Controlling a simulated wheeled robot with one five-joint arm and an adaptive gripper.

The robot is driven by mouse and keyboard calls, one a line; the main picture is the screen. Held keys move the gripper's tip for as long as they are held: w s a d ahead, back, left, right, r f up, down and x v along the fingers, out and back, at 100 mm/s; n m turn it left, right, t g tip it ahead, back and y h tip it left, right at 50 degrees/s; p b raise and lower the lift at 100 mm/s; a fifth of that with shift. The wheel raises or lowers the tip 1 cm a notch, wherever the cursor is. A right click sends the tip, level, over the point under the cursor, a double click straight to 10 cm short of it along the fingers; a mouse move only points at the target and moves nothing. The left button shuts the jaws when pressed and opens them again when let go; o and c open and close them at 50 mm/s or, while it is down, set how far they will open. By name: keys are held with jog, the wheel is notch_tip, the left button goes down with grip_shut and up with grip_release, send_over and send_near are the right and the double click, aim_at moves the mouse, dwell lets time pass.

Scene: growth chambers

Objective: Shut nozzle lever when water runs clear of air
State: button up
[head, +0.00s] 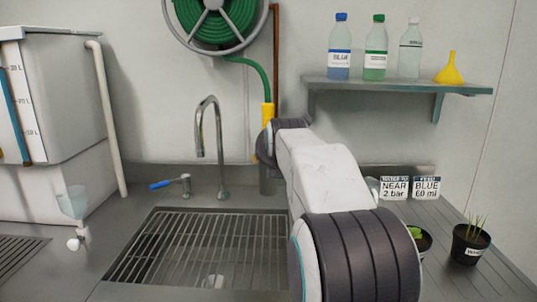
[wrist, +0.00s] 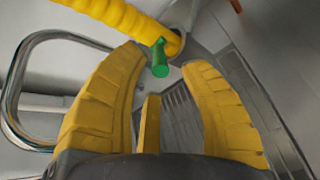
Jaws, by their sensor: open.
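In the wrist view, the two curved yellow fingers of my gripper (wrist: 165,75) are spread apart. A small green lever-like piece (wrist: 158,58) shows beyond and between their tips, apart from both fingers. It sits by a ribbed yellow nozzle body (wrist: 110,15) that runs in from the upper left. In the head view, the yellow nozzle (head: 268,114) hangs on a green hose (head: 258,73) behind the sink. My arm and dark wrist hide its surroundings, and my fingers are hidden there. I cannot make out any running water.
A curved faucet (head: 219,150) with a blue-handled tap (head: 163,184) stands behind the grated sink (head: 205,212). A hose reel (head: 213,22) hangs above. Right are a bottle shelf (head: 400,87), two signs (head: 395,188) and potted plants (head: 470,243). A tank (head: 65,95) stands left.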

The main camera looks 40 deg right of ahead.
jog(key=v, duration=0.8)
jog(key=shift+s, duration=0.2)
jog(key=shift+a, duration=0.15)
jog(key=s+a+f+m+g+y, duration=0.2)
jog(key=s+a+f+m, duration=0.2)
jog(key=a+f+m, duration=0.3)
jog(key=s+a+f+m+g+y, duration=0.2)
jog(key=s+a+f+m, duration=0.15)
jog(key=a+f, duration=0.35)
jog(key=s+a+f+m+g+y+p, duration=0.1)
jog(key=s+a+f+m+g, duration=0.25)
jog(key=s+f+m, duration=0.35)
jog(key=s+a+f+m+g+y, duration=0.1)
jog(key=s+a+f+m+g, duration=0.1)
jog(key=s+a+f+m, duration=0.35)
notch_tip(320, 180, up, 13)
jog(key=s+d+t+p, duration=0.1)
jog(key=s+p, duration=0.1)
jog(key=p, duration=1.1)
jog(key=shift+s, duration=0.4)
jog(key=shift+d+r+t, duration=0.1)
jog(key=shift+d+t, duration=0.05)
jog(key=shift+t, duration=0.1)
